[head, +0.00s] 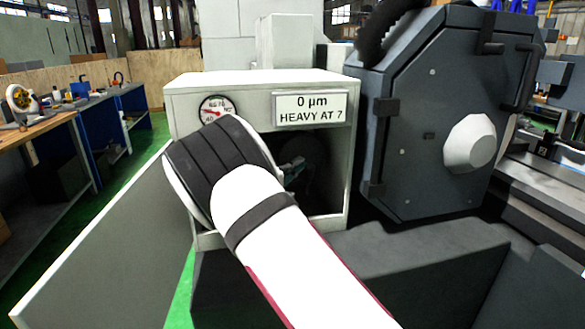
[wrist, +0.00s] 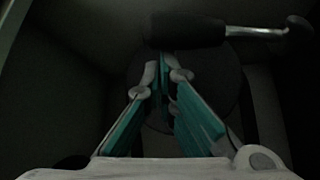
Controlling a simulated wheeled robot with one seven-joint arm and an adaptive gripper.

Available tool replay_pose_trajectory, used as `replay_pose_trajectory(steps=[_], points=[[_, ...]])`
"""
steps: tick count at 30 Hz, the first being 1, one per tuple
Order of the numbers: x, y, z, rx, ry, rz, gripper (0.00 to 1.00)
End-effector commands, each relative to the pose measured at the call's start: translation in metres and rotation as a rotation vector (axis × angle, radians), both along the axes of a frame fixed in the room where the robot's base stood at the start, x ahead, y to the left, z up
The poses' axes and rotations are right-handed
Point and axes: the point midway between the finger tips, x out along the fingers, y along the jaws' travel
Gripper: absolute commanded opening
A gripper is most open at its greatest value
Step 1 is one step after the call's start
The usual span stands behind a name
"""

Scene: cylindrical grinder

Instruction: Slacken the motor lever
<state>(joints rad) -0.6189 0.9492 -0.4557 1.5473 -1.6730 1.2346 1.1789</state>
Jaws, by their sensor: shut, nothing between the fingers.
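The motor lever shows at the top of the wrist view as a thick black grip (wrist: 185,30) with a thin metal rod (wrist: 255,31) running right to a dark rounded end. It lies roughly level across that view, in front of a dark round body (wrist: 215,95). My gripper (wrist: 166,72), with teal fingers, is shut and empty. Its tips point at the black grip and appear just below it; I cannot tell whether they touch. In the head view my gripper (head: 297,174) shows partly inside the cabinet opening, largely behind my arm. The lever cannot be made out there.
The pale cabinet (head: 260,84) carries a dial gauge (head: 216,109) and a sign (head: 311,107) reading "0 µm HEAVY AT 7". Its door (head: 105,235) stands open at the left. Dark walls close in around my gripper. A dark machine housing (head: 425,120) stands right.

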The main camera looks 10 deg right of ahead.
Motion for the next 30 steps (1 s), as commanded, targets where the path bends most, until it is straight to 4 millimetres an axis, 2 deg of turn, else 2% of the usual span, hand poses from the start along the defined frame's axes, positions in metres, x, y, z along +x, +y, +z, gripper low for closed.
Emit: replay_pose_trajectory(steps=[11,30], points=[[-0.002,0.0,-0.001,-0.001,-0.012,0.0,0.0],[-0.018,0.0,-0.005,-0.002,-0.157,-0.001,0.0]])
